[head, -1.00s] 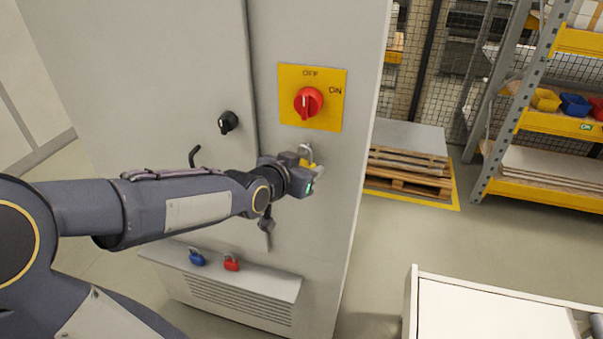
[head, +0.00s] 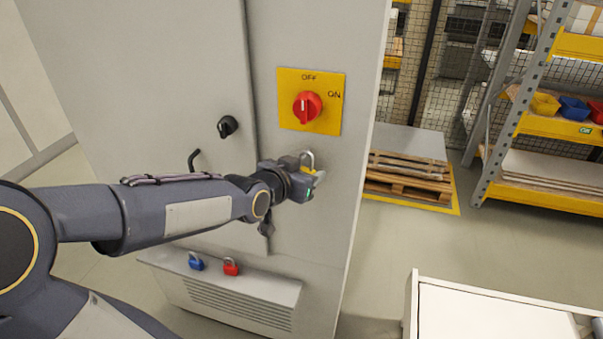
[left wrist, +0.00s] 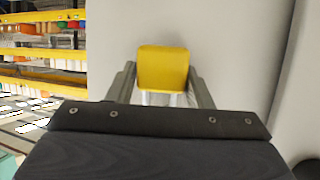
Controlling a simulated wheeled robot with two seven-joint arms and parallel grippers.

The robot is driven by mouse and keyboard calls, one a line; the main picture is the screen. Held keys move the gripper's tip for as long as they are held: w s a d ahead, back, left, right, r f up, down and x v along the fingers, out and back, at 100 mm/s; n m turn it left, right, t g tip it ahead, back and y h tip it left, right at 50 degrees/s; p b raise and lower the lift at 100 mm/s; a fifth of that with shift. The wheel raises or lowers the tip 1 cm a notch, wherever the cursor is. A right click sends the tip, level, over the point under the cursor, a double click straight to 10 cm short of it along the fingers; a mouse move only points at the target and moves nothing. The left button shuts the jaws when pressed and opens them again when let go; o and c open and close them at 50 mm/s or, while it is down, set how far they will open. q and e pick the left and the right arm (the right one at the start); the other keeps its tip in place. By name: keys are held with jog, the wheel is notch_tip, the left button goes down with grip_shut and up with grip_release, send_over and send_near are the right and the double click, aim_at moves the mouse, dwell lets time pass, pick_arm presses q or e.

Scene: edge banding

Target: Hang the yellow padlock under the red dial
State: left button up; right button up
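The yellow padlock (left wrist: 163,68) is between the two fingers of my left gripper (left wrist: 162,85) in the left wrist view, and both fingers press its sides. In the head view the left gripper (head: 312,182) is in front of the cabinet, below the red dial (head: 307,107). The padlock's silver shackle (head: 308,158) stands up above the gripper, and most of its body (head: 307,170) is hidden. The shackle is below the yellow dial plate (head: 325,120) and apart from the dial. The dial's white mark points up toward OFF. My right gripper is not in view.
A blue padlock (head: 196,262) and a red padlock (head: 231,267) stand on the cabinet's lower ledge (head: 275,286). A black knob (head: 228,126) and a bent black handle (head: 194,160) stick out from the cabinet door. A white-topped unit (head: 490,315) stands at the lower right.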

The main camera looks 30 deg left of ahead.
pick_arm(q)
jog(key=shift+w+a, duration=0.15)
jog(key=shift+a, duration=0.25)
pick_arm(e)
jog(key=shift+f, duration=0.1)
pick_arm(q)
jog(key=shift+o, duration=0.4)
jog(key=shift+s+d+r, duration=0.25)
jog(key=b+v, duration=0.1)
jog(key=v, duration=0.6)
jog(key=s+d+f+n+g+h, duration=0.1)
jog(key=s+d+f+g, duration=0.2)
jog(key=s+f, duration=0.3)
jog(key=s+d+f+n+g+h, duration=0.1)
jog(key=s+d+f+g, duration=0.3)
jog(key=s, duration=0.5)
jog(key=shift+s+d+f+g+h, duration=0.35)
jog(key=shift+f+g+h, duration=0.15)
jog(key=shift+f+h, duration=0.35)
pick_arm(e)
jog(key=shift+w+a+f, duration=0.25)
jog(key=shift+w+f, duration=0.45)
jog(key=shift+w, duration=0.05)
pick_arm(q)
jog(key=shift+a+f, duration=0.1)
